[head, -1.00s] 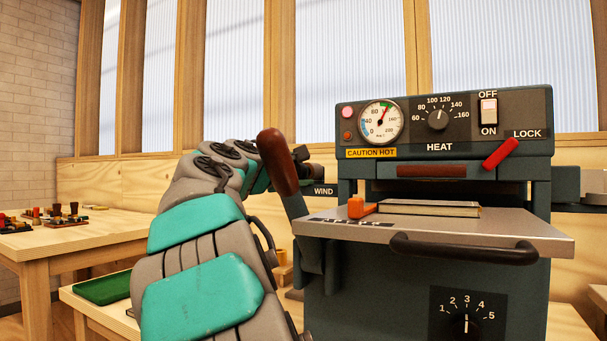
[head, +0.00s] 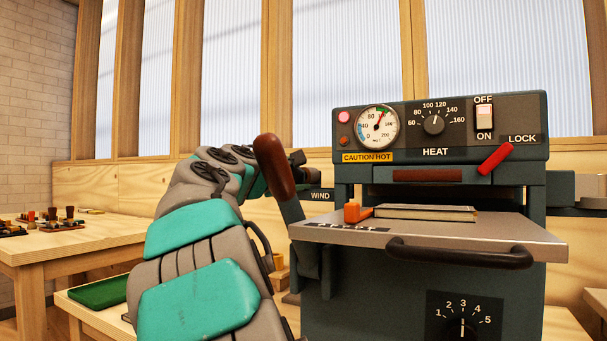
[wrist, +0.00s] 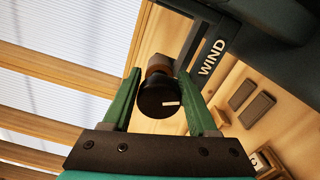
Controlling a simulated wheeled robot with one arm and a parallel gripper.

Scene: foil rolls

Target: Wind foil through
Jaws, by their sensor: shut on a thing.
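The winding knob (wrist: 158,98) is a dark round end with a small pale mark, on a brown part, in the wrist view. My gripper (wrist: 163,90) has its green fingers on both sides of the knob and is shut on it. The WIND label (wrist: 212,57) is on a dark bracket right beside it; the label also shows in the head view (head: 320,196). The foil machine (head: 440,130) is a dark green press with a gauge (head: 378,127) and a HEAT dial (head: 433,124). In the head view my gripper is mostly hidden behind the lever.
A lever with a brown grip (head: 273,165) stands between my arm and the machine. A book (head: 425,212) lies on the machine's metal table (head: 480,232), next to an orange stop (head: 355,211). A green tray (head: 100,292) and a wooden table (head: 60,255) are at left.

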